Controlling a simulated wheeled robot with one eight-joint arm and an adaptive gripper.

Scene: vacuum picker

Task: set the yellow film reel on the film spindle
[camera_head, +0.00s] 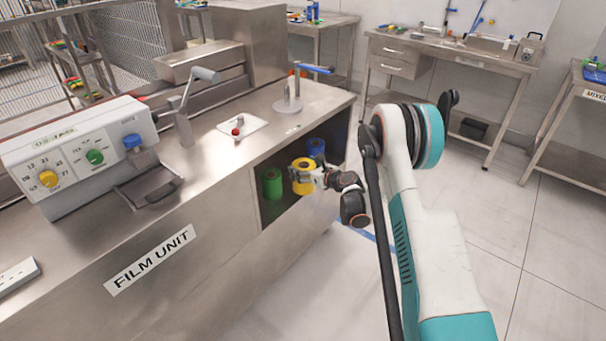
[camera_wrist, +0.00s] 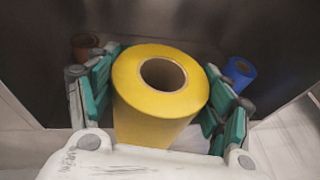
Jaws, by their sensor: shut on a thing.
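The yellow film reel (camera_head: 303,180) is upright at the open niche in the front of the film unit. My gripper (camera_head: 318,176) is shut on it from the right. In the wrist view the reel (camera_wrist: 150,120) sits between the green finger pads, its round top with a centre hole facing the camera. Its lower end is hidden, so I cannot tell if it touches the niche floor. On the unit's top stands an upright post on a round base with a blue handle (camera_head: 290,92); I cannot tell for certain that this is the film spindle.
A green reel (camera_head: 271,183) stands left of the yellow one in the niche, and a blue reel (camera_head: 316,148) stands behind it. A brown reel (camera_wrist: 86,46) shows in the wrist view. A lever (camera_head: 185,115) and a small plate with a red knob (camera_head: 238,128) are on the unit's top.

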